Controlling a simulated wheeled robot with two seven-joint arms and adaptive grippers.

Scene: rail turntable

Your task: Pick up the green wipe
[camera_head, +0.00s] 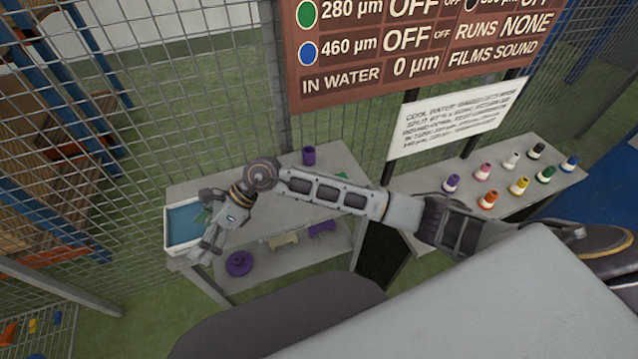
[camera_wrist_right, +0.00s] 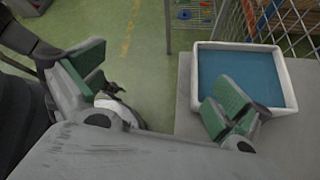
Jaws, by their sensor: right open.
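A small flat green patch, likely the green wipe (camera_head: 342,175), lies on the grey table behind my right forearm in the head view. The arm may hide part of it, and I do not see it in the wrist view. My right gripper (camera_head: 208,243) is open and empty at the table's left end, pointing down beside the water tray, well left of the green patch. In the wrist view its green-padded fingers (camera_wrist_right: 158,95) stand wide apart, one overlapping the tray's near corner. My left gripper is not in view.
A white tray of blue water (camera_head: 168,232) stands at the table's left end, also in the wrist view (camera_wrist_right: 289,75). A purple cup (camera_head: 308,155) stands at the back. A lower shelf holds a purple spool (camera_head: 239,263). Wire mesh (camera_head: 200,110) rises behind; colored bottles (camera_head: 488,200) stand right.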

